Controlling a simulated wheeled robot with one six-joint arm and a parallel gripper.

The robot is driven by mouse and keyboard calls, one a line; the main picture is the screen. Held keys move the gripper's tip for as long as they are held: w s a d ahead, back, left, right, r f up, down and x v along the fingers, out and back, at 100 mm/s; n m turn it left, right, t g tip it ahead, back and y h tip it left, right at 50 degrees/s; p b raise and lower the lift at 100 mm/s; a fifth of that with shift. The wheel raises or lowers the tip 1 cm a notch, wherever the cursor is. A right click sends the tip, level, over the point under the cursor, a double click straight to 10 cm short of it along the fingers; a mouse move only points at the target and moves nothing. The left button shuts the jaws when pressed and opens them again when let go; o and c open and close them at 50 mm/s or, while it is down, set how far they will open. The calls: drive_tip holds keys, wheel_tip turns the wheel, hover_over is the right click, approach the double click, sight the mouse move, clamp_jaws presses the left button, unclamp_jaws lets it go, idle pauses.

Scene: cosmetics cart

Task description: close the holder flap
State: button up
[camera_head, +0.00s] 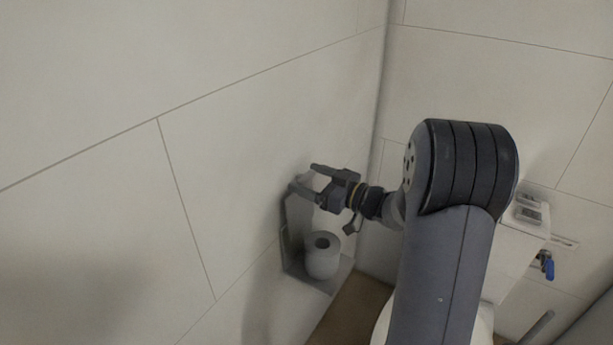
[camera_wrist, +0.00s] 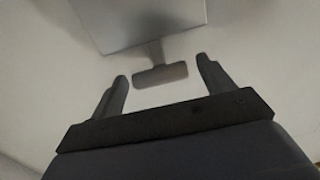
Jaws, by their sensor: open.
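The grey paper holder (camera_head: 294,268) is on the left wall with a toilet roll (camera_head: 322,262) in it. Its flap (camera_head: 297,216) appears raised, standing up above the roll. My gripper (camera_head: 314,183) is open at the flap's upper end. In the wrist view a grey panel, seemingly the flap (camera_wrist: 140,22), fills the top. A narrow stem joins it to a small tab (camera_wrist: 160,75), which lies between the tips of my open fingers (camera_wrist: 162,69). I cannot tell whether either finger touches the tab.
The tiled wall (camera_head: 250,140) is close beside the gripper. A white toilet (camera_head: 482,325) is partly hidden behind my arm. A blue-handled valve (camera_head: 547,266) is on the right wall.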

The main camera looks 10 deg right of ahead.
drive_tip(key=shift+w+a, duration=0.45)
drive_tip(key=shift+a, duration=0.05)
drive_tip(key=shift+c, duration=0.6)
drive_tip(key=c, duration=1.3)
drive_tip(key=shift+d, duration=0.1)
